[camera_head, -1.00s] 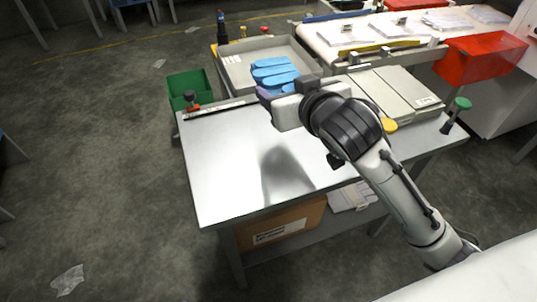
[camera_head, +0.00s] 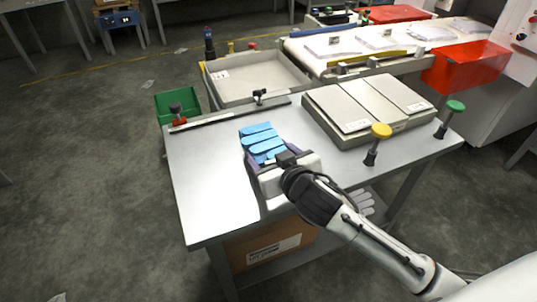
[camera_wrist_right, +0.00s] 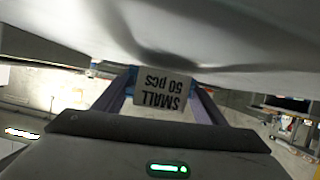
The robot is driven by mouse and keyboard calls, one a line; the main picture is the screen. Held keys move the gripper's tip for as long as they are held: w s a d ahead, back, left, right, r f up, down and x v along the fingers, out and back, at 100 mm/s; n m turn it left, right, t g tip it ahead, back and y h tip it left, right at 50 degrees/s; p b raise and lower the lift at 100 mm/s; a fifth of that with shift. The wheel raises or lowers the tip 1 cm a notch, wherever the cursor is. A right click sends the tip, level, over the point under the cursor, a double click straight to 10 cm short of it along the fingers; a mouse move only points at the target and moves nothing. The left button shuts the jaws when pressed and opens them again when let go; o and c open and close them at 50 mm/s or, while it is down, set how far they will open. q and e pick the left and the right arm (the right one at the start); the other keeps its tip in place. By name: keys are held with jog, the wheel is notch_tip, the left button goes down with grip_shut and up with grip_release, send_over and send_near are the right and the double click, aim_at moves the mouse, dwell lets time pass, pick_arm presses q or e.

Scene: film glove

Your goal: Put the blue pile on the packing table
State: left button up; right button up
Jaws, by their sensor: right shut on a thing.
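The blue pile (camera_head: 258,136), a stack of blue gloves, is in my right gripper (camera_head: 266,155) over the middle of the steel packing table (camera_head: 205,190). My right gripper is shut on it. In the right wrist view a white band (camera_wrist_right: 160,90) reading "SMALL 50 pcs" shows between the purple fingers, close to the pale table surface. I cannot tell whether the pile touches the table. My left gripper is not in view.
An empty grey tray (camera_head: 232,90) stands behind the table. Grey boxes or panels (camera_head: 350,112) and posts with yellow (camera_head: 381,130) and green (camera_head: 455,106) knobs are on the right. A green bin (camera_head: 180,103) is at the left. The table's left part is clear.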

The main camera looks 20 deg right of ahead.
jog(key=shift+f, duration=0.6)
